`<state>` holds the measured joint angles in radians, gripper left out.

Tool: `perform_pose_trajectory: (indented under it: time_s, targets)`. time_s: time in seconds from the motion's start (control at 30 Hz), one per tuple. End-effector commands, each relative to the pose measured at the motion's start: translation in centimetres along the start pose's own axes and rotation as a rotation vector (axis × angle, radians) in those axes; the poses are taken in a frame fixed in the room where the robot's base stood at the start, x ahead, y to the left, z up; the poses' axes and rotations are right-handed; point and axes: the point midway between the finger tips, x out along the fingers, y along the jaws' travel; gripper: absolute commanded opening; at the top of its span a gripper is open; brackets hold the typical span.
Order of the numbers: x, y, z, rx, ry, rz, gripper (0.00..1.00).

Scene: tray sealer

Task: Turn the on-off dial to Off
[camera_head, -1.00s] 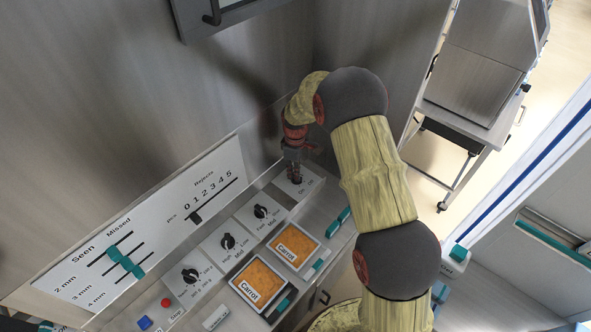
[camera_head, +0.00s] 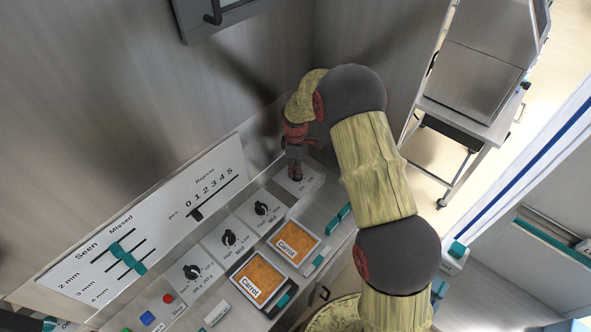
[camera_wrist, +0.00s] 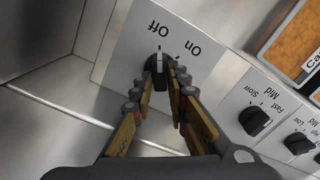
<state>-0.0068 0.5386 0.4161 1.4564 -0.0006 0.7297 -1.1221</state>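The on-off dial (camera_wrist: 157,63) is a black knob on a pale plate with "Off" and "On" printed above it in the wrist view. Its white pointer line is towards "Off", with the "On" mark to the right. My gripper (camera_wrist: 162,72) has its two fingers on either side of the knob, closed in around it; the fingertips hide its sides. In the head view, my gripper (camera_head: 296,176) points down onto the dial's plate (camera_head: 309,183) at the far end of the control panel, and the knob is mostly hidden.
Beside the plate are several other black dials, the nearest being the Slow-Mid-Fast dial (camera_wrist: 255,121). Two carrot trays (camera_head: 293,243) sit close by. A scale panel with teal sliders (camera_head: 128,260) stands behind. A steel wall rises close behind the dial.

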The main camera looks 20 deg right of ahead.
Motion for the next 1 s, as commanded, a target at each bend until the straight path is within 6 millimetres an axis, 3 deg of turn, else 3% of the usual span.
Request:
perform_pose_trajectory:
  time_s: [0.27, 0.63, 0.77, 1.0]
  targets:
    - [0.0, 0.0, 0.0, 0.001, 0.000, 0.000, 0.32]
    - [-0.6, 0.0, 0.0, 0.001, 0.001, 0.001, 0.32]
    - [-2.5, 0.1, 0.0, 0.001, 0.001, 0.002, 0.32]
    - [-7.4, 0.1, -0.1, 0.001, 0.002, 0.003, 0.32]
